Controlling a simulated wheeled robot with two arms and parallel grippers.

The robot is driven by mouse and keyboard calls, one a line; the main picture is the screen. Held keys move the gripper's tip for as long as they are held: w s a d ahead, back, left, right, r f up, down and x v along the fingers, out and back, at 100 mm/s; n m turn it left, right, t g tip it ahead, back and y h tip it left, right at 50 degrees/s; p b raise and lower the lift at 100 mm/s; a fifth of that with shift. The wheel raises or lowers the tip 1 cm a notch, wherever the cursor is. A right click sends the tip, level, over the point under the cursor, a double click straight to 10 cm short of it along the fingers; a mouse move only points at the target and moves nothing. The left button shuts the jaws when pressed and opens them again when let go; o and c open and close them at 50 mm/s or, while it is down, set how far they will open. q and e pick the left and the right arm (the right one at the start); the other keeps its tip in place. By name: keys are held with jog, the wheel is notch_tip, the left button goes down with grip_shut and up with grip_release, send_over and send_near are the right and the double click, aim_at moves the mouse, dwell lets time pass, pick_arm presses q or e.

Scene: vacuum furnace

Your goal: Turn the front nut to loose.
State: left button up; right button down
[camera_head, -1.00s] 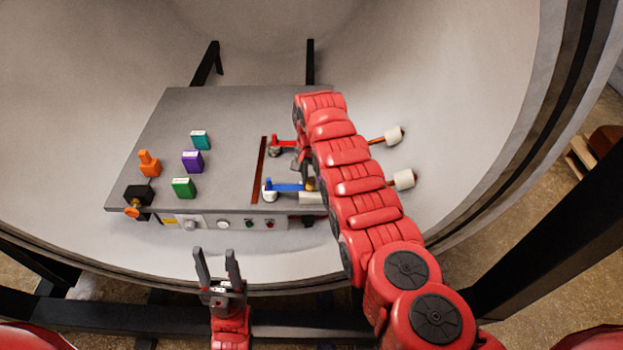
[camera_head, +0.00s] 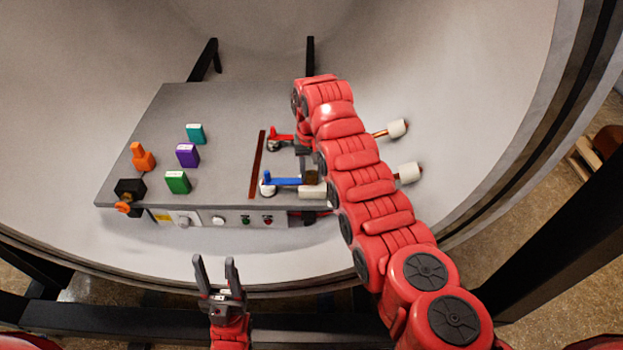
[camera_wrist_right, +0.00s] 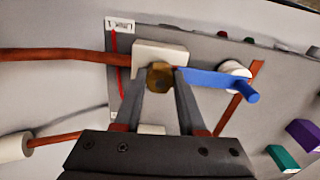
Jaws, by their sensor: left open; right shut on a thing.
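The front nut (camera_wrist_right: 160,76) is a brass-coloured nut between a white block (camera_wrist_right: 148,52) and a blue lever (camera_wrist_right: 205,80) in the right wrist view. My right gripper (camera_wrist_right: 160,84) is shut on it, one dark finger on each side. In the head view, the blue lever (camera_head: 284,181) lies on the grey panel, and the nut (camera_head: 311,174) shows small and dark at its right end, partly hidden by my right gripper. My left gripper (camera_head: 217,268) is open and empty in front of the panel's front edge.
The grey panel (camera_head: 225,110) also carries a red lever (camera_head: 280,136) behind the blue one, and teal (camera_head: 196,133), purple (camera_head: 187,155) and green (camera_head: 177,182) blocks at left. White-ended rods (camera_head: 407,173) stick out at right.

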jog(key=n+b, duration=0.2)
jog(key=n, duration=0.1)
jog(key=n+b, duration=0.1)
jog(key=shift+f+n+b, duration=0.25)
jog(key=shift+n+b, duration=0.05)
jog(key=shift+b, duration=0.1)
jog(key=shift+r+n+b, duration=0.15)
jog(key=shift+n+b, duration=0.4)
jog(key=shift+n, duration=0.35)
jog(key=n+b, duration=0.1)
jog(key=n, duration=0.1)
jog(key=shift+r+n, duration=0.1)
jog(key=shift+n, duration=0.3)
jog(key=n, duration=0.7)
jog(key=shift+n, duration=0.6)
jog(key=shift+c, duration=2.4)
grip_release()
